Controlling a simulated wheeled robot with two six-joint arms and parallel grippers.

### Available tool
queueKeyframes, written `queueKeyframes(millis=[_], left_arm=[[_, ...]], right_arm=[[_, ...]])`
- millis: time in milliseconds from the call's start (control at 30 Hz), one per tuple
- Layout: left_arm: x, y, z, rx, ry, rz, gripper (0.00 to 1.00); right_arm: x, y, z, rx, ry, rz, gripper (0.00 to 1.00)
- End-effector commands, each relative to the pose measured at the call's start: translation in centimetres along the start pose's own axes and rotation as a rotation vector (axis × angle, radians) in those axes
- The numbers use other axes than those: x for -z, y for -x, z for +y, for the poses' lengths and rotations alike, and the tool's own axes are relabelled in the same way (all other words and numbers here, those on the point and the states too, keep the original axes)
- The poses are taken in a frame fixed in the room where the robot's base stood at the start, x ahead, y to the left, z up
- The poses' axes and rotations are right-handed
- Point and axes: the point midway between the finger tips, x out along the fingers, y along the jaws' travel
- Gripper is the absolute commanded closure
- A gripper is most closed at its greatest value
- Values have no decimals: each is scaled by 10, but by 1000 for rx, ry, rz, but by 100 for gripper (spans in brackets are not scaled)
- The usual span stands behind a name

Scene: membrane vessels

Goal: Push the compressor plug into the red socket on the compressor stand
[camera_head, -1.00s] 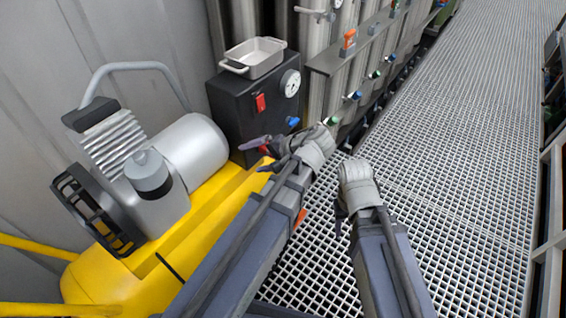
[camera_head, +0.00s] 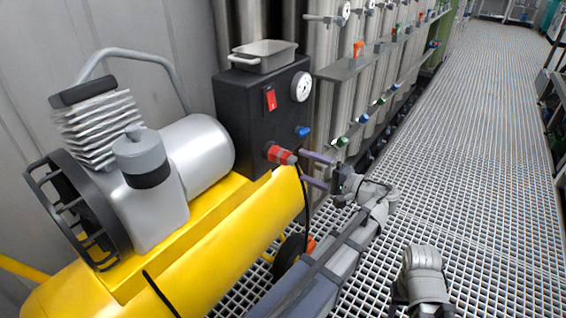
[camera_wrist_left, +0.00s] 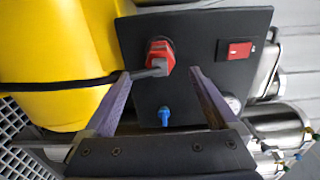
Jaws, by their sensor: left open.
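The red socket (camera_head: 274,152) sits on the front of the black compressor stand box (camera_head: 236,120). The grey compressor plug (camera_head: 291,159) is at its mouth, apparently inserted, with a black cable hanging down; I cannot tell how deep it sits. My left gripper (camera_head: 302,167) is open just in front of the plug, its purple fingers apart and pointing at the box. In the left wrist view the plug (camera_wrist_left: 159,66) and red socket (camera_wrist_left: 160,49) lie between and beyond the fingertips, with no finger touching visible. My right wrist is at the bottom right; its fingers are hidden.
The yellow tank (camera_head: 215,255) with the silver compressor is at left. The box carries a red switch (camera_head: 269,99), a gauge (camera_head: 300,86) and a blue knob (camera_head: 302,131); a grey tray (camera_head: 263,56) is on top. Steel vessels stand behind. The grating floor at right is clear.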

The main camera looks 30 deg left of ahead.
Motion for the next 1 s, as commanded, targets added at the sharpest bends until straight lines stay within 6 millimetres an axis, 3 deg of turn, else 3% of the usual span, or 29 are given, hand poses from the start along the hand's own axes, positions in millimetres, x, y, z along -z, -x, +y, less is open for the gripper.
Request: queueKeyframes(millis=[467, 1000], left_arm=[[0, -3, 0, 4, 0, -2, 7], [0, -68, 0, 4, 0, -3, 7]], right_arm=[[0, -1, 0, 0, 0, 0, 50], [0, -1, 0, 0, 0, 0, 50]])
